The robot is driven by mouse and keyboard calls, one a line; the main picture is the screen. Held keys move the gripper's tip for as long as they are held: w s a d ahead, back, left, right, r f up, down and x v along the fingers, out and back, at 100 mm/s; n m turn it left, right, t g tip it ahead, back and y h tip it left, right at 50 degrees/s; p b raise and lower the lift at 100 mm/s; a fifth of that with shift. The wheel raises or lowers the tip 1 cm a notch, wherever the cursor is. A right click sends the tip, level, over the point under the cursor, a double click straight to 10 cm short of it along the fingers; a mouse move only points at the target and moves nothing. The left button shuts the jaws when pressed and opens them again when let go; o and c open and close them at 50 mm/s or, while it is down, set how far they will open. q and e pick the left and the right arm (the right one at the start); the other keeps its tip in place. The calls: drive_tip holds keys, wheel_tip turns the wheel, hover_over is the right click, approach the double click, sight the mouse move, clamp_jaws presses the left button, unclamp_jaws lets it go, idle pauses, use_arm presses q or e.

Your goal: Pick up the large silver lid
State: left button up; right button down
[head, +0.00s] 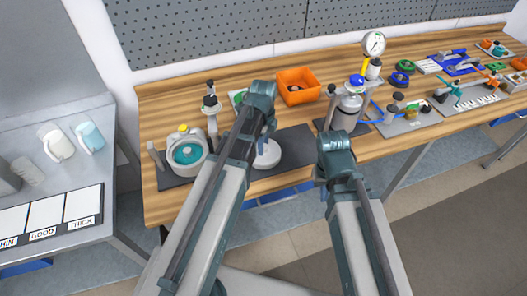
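A round, pale silver-white disc (268,156), which looks like the large lid, lies on a dark mat (294,146) on the wooden bench. My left arm partly covers its left side. My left gripper (262,142) is at or just above the disc's top; its fingers are small and mostly hidden by my wrist, so I cannot tell whether it touches or holds the disc. My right gripper (321,172) is by the bench's front edge, right of the disc, largely hidden behind my forearm. An open grey pot (188,154) with teal contents stands left of my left arm.
An orange bin (298,86) stands behind the disc. A silver vessel with a gauge (374,44) stands to the right. A dark upright tool (211,100) stands behind the pot. A side table with labelled white panels (46,215) is at left.

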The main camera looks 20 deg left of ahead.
use_arm(q)
clamp_jaws()
idle(1.1)
